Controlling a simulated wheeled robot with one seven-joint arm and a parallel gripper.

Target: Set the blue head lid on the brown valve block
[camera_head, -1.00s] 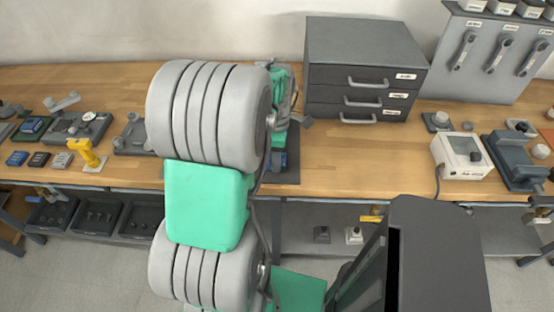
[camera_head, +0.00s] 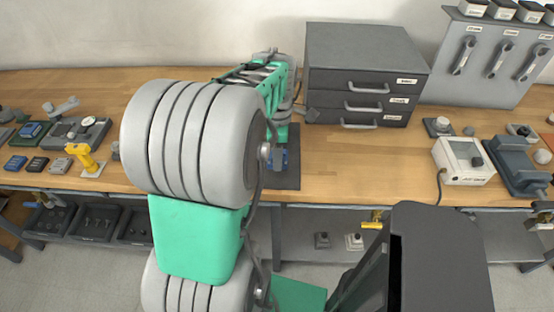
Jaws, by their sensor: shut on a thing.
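My gripper (camera_head: 279,154) is at the end of my green and grey arm, low over a dark mat (camera_head: 287,183) in the middle of the bench. It is small here and partly hidden by my arm. A small blue piece, which looks like the blue head lid (camera_head: 284,161), shows at the jaws, and the gripper is shut on it. I cannot tell whether the lid touches anything below. The brown valve block cannot be made out; my arm covers part of this area.
A grey drawer cabinet (camera_head: 363,70) stands right behind the mat. Small blue, black and grey parts, a yellow-handled tool (camera_head: 86,158) and fixtures lie at left. A white box device (camera_head: 462,160) and a vise-like fixture (camera_head: 514,165) are at right. Bench between is clear.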

